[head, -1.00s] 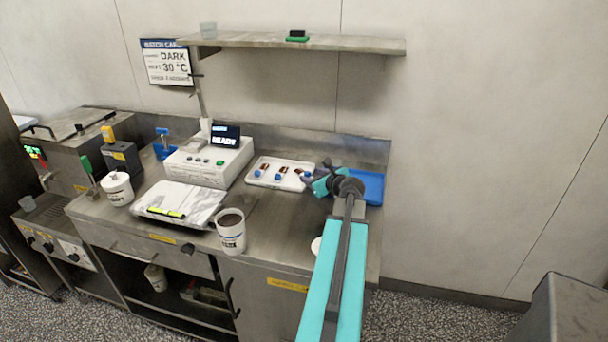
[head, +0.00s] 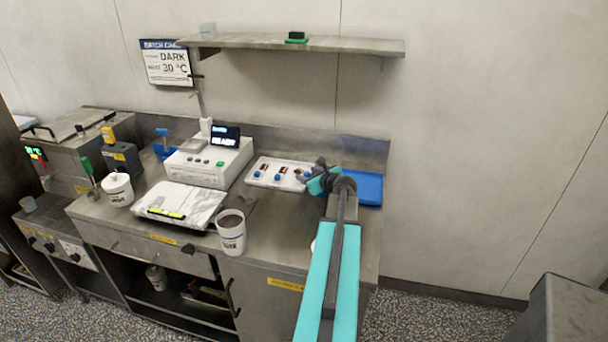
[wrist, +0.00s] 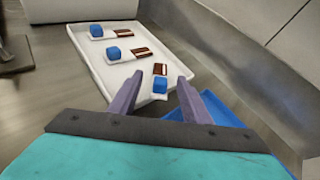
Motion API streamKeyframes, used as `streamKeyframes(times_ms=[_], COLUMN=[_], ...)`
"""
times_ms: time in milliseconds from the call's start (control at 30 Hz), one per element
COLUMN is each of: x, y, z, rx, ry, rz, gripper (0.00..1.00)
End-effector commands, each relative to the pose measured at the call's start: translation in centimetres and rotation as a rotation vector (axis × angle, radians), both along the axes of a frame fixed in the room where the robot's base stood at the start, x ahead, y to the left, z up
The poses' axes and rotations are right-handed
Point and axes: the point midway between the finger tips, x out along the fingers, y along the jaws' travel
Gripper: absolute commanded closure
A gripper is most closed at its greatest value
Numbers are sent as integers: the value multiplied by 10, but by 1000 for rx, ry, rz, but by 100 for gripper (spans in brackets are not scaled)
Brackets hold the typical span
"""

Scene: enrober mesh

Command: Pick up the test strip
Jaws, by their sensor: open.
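Several test strips lie in a white tray, each with a blue block at one end and a brown patch at the other. In the wrist view, the nearest test strip (wrist: 160,78) lies at the tray's near right end, between and beyond the fingers of my gripper (wrist: 156,88). Two more strips, the middle strip (wrist: 126,54) and the far strip (wrist: 110,32), lie farther up the tray. My gripper, also in the head view (head: 310,174), is open and empty over the tray's right end. The head view partly hides the nearest strip behind my gripper.
The white tray (wrist: 84,44) has a raised rim. A blue tray (head: 370,188) stands right beside it, against the back wall. A white device (head: 208,163) reading READY stands left, with a cup of brown liquid (head: 231,238) in front. A shelf (head: 350,45) hangs above.

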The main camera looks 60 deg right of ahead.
Motion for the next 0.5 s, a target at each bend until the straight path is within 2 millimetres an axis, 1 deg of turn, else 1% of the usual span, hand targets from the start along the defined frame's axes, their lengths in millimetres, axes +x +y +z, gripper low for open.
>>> streamKeyframes(times_ms=[33, 200, 333, 500], x=[5, 17, 21, 22], y=[-4, -11, -13, -13], z=[0, -6, -9, -10], rx=[1, 0, 1, 0], ry=[0, -1, -1, -1], rz=[1, 0, 1, 0], gripper=[56, 56, 56, 56])
